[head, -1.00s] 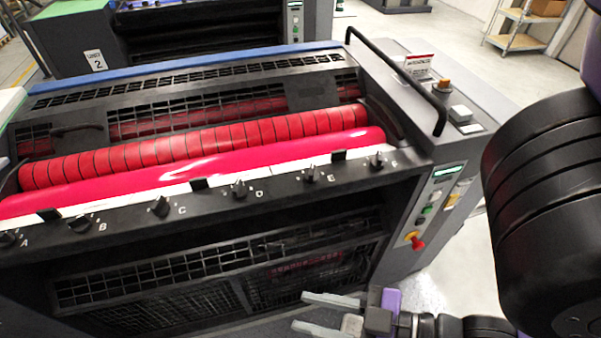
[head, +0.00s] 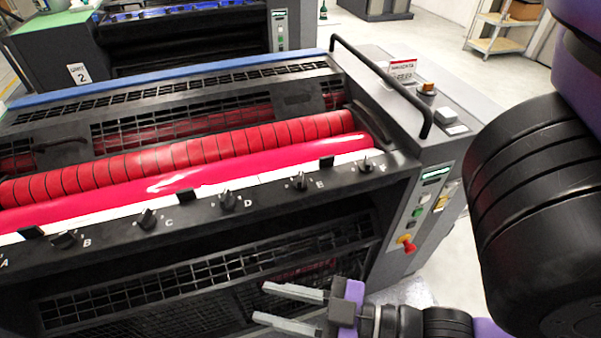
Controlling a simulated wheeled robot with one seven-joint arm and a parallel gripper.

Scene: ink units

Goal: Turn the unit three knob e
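The near ink unit has a row of black knobs on a dark front rail, with white letters beside them. Knob E (head: 299,181) is the second from the right in the row, with its letter to its right. No unit number shows on this near unit. My gripper (head: 260,303) is at the bottom of the head view, in front of the unit and well below knob E in the picture. Its two pale fingers point left and stand apart, with nothing between them. It is not touching any knob.
Knob D (head: 229,199) and knob F (head: 366,163) flank knob E. Black tabs (head: 326,162) stand along the rail behind the knobs. A red ink roll (head: 180,185) lies behind them. A red stop button (head: 408,248) is on the right end panel. Another unit marked 2 (head: 77,74) stands behind.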

